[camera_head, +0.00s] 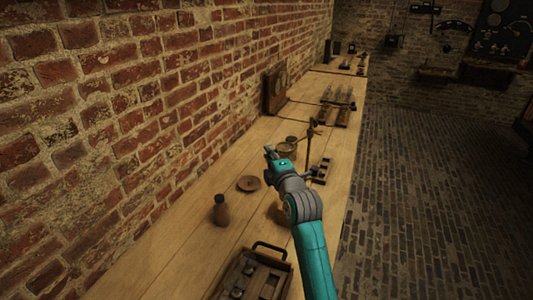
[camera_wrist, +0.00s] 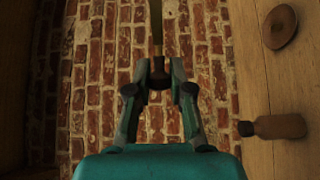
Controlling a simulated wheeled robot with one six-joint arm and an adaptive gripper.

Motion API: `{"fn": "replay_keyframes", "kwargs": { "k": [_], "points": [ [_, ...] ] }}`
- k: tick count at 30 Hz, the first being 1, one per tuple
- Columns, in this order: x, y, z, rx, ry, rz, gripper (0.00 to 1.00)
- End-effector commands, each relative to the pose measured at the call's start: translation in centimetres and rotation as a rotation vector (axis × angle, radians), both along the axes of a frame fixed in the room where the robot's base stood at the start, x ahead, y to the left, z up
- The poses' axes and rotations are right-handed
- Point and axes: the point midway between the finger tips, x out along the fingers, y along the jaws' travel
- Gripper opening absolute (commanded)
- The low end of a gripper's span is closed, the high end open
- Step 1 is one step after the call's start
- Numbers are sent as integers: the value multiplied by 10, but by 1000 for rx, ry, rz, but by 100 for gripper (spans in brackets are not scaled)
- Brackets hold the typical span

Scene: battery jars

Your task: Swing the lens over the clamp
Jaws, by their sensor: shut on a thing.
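My gripper (camera_head: 269,153) is over the bench, just left of a brass stand (camera_head: 308,142) with an upright post. In the wrist view, my gripper (camera_wrist: 158,76) has its fingertips closed about a small dark piece, with a thin brass rod (camera_wrist: 156,28) running up from it. This looks like the handle of the lens. A round, rimmed disc (camera_head: 286,149), probably the lens, is beside the stand, close to my gripper. A small dark wooden piece with pegs (camera_head: 320,171) stands right of the stand; I cannot tell whether it is the clamp.
A brown bottle (camera_head: 221,211) and a round wooden dish (camera_head: 248,183) stand on the bench left of my arm. A wooden tray with a black handle (camera_head: 250,275) is at the front. A brick wall (camera_head: 120,110) borders the bench on the left.

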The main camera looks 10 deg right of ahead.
Motion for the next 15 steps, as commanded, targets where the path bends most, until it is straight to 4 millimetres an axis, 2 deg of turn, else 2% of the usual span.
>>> {"fn": "replay_keyframes", "kwargs": {
  "k": [4, 15],
  "points": [
    [-8, -7, 0, 0, 0, 51, 0],
    [-35, -29, -1, 0, 1, 47, 0]
  ]
}}
